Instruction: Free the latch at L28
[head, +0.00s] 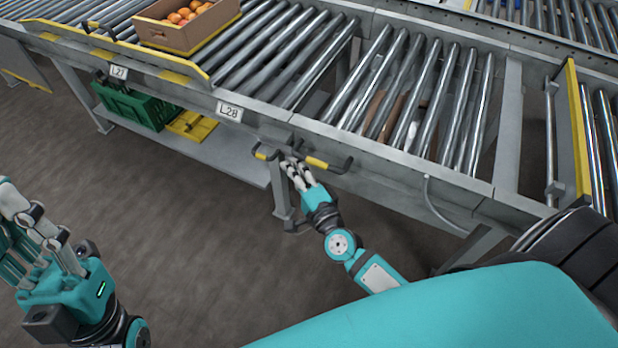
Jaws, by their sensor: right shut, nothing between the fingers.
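The L28 label (229,111) is on the side rail of the roller conveyor. Right of it and lower, a black latch bar with yellow grip sections (318,162) sticks out under the rail. A shorter yellow-and-black piece (263,153) shows to its left; whether the two are one part is hidden by my fingers. My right gripper (291,164) is at the latch, between the yellow sections, with its fingers shut and nothing held. Whether the fingertips touch the bar I cannot tell. My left gripper (42,232) is open and empty, low at the left, far from the latch.
A green crate (135,106) and a yellow item (190,124) are on the lower shelf (225,160). A label L27 (119,72) is further left. Open floor lies in front.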

